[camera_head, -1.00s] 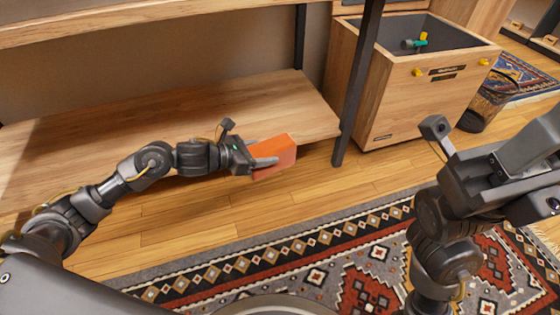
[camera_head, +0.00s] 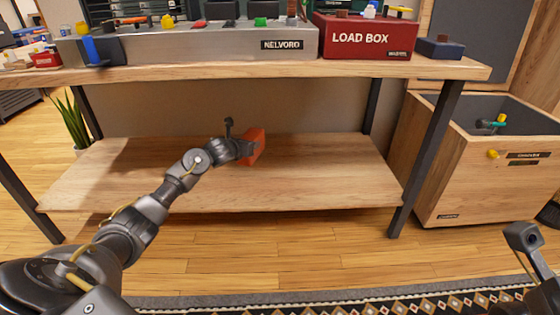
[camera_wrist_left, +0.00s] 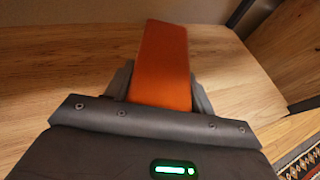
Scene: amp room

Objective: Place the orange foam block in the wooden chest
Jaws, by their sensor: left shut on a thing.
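The orange foam block (camera_head: 254,146) is in my left gripper (camera_head: 250,150), which is shut on it. In the head view they are in front of or over the lower shelf; the exact gap is unclear. In the left wrist view the block (camera_wrist_left: 164,62) sticks out from between the fingers (camera_wrist_left: 158,88). The wooden chest (camera_head: 470,170) stands open on the floor at the right, beyond the shelf's right leg, with a green and yellow item (camera_head: 492,123) inside. My right arm shows only in part at the lower right; its fingertips cannot be made out.
The workbench's lower shelf (camera_head: 330,175) is otherwise bare. Its dark right leg (camera_head: 428,155) stands between the block and the chest. The top (camera_head: 200,75) carries a grey NELVORO unit (camera_head: 200,45) and a red LOAD BOX (camera_head: 365,38). A patterned rug (camera_head: 440,303) lies in front.

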